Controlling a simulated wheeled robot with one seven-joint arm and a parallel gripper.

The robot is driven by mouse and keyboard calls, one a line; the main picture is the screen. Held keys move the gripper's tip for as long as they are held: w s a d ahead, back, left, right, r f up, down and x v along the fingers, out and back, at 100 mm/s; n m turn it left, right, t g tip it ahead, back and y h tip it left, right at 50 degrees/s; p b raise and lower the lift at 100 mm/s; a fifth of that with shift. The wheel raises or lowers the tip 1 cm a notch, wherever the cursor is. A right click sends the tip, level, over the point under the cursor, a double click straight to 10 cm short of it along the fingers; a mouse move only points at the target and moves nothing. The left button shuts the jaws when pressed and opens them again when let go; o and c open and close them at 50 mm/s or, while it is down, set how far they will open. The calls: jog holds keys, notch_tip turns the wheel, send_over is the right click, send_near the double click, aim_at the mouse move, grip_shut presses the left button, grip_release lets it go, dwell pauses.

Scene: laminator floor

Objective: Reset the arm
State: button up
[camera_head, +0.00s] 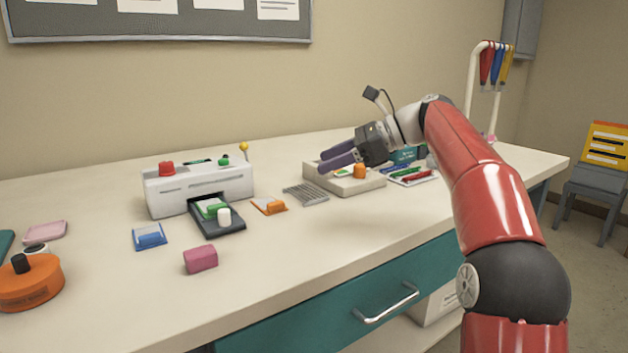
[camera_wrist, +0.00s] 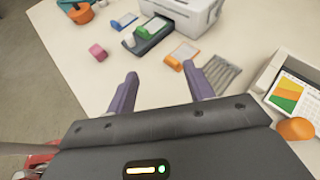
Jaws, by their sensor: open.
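My red arm reaches over the right part of the table. My gripper (camera_head: 337,161) has two purple fingers and is held above the table, near the beige tray. In the wrist view my gripper (camera_wrist: 160,92) is open, with bare tabletop between and beyond its fingers. Nothing is between the fingers. The fingers appear clear of the objects around them.
The white laminator (camera_head: 199,186) stands at the table's left middle with a dark tray (camera_head: 232,224) in front. The beige tray (camera_head: 372,184) holds an orange knob. A pink block (camera_head: 200,259), blue clip (camera_head: 149,237) and orange tape dispenser (camera_head: 32,283) sit left. The front middle tabletop is clear.

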jog(key=s+f+n+h, duration=0.2)
jog(key=s+f, duration=0.1)
jog(key=s, duration=0.2)
jog(key=s+d+f+n+t+h, duration=0.1)
jog(key=s+f+n+h, duration=0.1)
jog(key=s, duration=0.3)
jog(key=s+d+f+n+t+h, duration=0.1)
jog(key=s+f+n+h, duration=0.2)
jog(key=s, duration=0.2)
jog(key=shift+s+d+f+n, duration=0.15)
jog(key=shift+s+f+n, duration=0.15)
jog(key=shift+f, duration=0.05)
jog(key=s+d+f+n+h, duration=0.2)
jog(key=s+d+f+n, duration=0.1)
jog(key=s+f, duration=0.2)
jog(key=s+d+f+n+t+h, duration=0.1)
jog(key=s+d+f+n, duration=0.2)
jog(key=s, duration=0.4)
jog(key=s+d+f+n+h, duration=0.2)
jog(key=s+f+n, duration=0.3)
jog(key=f, duration=0.3)
jog(key=shift+s+d+t+h, duration=0.35)
jog(key=shift+s+d, duration=0.2)
jog(key=shift+d, duration=0.2)
